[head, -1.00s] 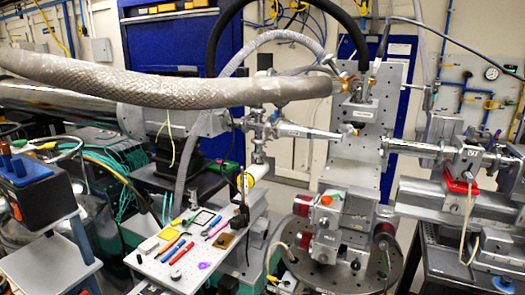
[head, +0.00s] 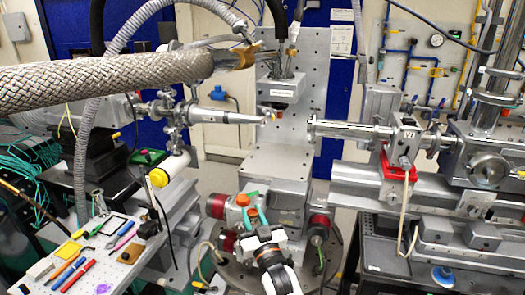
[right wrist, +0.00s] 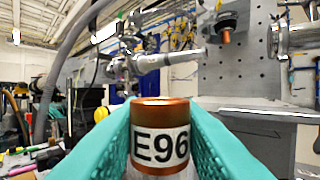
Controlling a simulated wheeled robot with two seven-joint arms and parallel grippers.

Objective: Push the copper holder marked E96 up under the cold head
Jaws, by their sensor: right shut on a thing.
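The copper holder (right wrist: 160,112) has a white label reading E96 and stands upright between my teal fingers in the right wrist view. My right gripper (right wrist: 160,130) is shut on it. In the head view the right gripper (head: 255,216) reaches up from the bottom, over the round base plate, with a bit of the copper holder (head: 254,211) showing. The cold head is the grey block (head: 279,89) with hoses on top, above and beyond the gripper. In the right wrist view its dark cylinder with a copper tip (right wrist: 226,37) hangs higher and to the right, apart from the holder. My left gripper is not in view.
A red and grey motor stage (head: 238,212) stands close beside my gripper. A metal nozzle (head: 235,117) and a beam pipe (head: 345,130) flank the space below the cold head. A tool table (head: 125,256) is at left. A perforated upright plate (head: 312,75) stands behind.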

